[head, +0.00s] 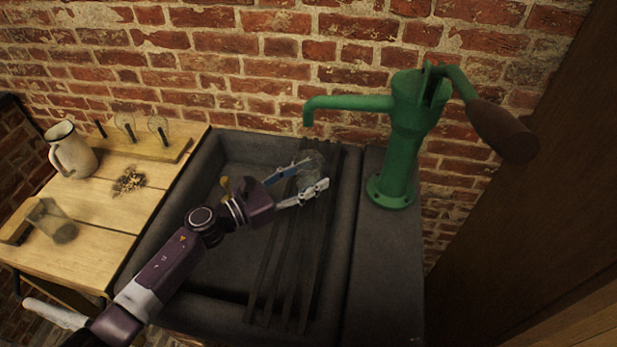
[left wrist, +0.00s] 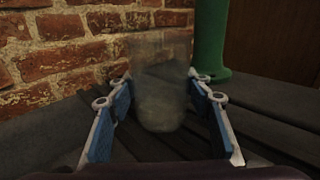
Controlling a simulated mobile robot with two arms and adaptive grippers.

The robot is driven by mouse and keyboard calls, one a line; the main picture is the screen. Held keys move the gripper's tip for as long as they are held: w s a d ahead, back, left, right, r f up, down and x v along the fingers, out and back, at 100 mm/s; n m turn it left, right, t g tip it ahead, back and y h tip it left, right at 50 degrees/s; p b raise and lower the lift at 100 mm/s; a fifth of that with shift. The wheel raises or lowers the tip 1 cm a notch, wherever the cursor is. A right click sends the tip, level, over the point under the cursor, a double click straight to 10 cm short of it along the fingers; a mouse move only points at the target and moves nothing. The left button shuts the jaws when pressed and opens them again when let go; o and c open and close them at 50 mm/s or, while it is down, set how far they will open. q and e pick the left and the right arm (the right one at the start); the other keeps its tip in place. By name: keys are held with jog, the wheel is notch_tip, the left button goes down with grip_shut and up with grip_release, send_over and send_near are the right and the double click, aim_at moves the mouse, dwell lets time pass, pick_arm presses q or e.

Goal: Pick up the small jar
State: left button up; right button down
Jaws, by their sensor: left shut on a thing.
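The small jar (left wrist: 160,85) is clear glass and stands upright between the fingers of my left gripper (left wrist: 160,112) in the left wrist view. In the head view the jar (head: 311,166) is over the dark slats at the back of the sink, between the fingertips of my left gripper (head: 316,175). The left gripper is shut on the jar. I cannot tell whether the jar's base touches the slats. My right gripper is not in view.
A green hand pump (head: 400,140) stands right of the jar, its spout reaching above the sink (head: 190,270). On the wooden table (head: 105,205) at left are a white pitcher (head: 72,150), a glass jar (head: 52,222) and a wooden rack (head: 165,149) with glass pieces. A brick wall rises behind.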

aim_at(309, 154)
pick_arm(q)
notch_tip(309, 154, up, 7)
jog(key=shift+r+p, duration=0.2)
jog(key=shift+p, duration=0.15)
jog(key=shift+r, duration=1.05)
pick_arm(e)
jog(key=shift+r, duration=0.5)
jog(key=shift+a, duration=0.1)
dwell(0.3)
